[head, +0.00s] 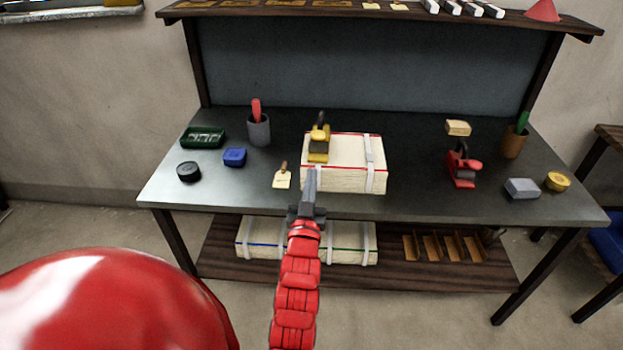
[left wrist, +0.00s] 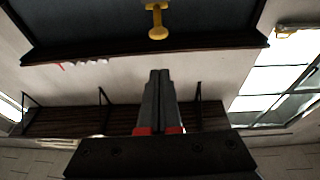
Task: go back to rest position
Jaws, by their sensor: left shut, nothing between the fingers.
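A cream folded cloth bundle (head: 344,152) with red edge lines and pale straps lies on the middle of the dark table (head: 420,205). A yellow-and-black tool (head: 319,143) stands at the bundle's left part. My left gripper (head: 311,172) is shut and empty, pointing away from me. In the head view its tip overlaps the bundle's front left corner; I cannot tell whether they touch. In the left wrist view the closed fingers (left wrist: 160,75) have nothing between them. My right gripper is not in view.
A green tray (head: 203,138), black tin (head: 188,172), blue box (head: 235,157), grey cup (head: 259,130) and small scraper (head: 282,178) stand left. A red device (head: 463,168), grey block (head: 522,188), yellow roll (head: 558,181) and brown cup (head: 515,142) stand right. Another bundle (head: 345,250) lies on the lower shelf.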

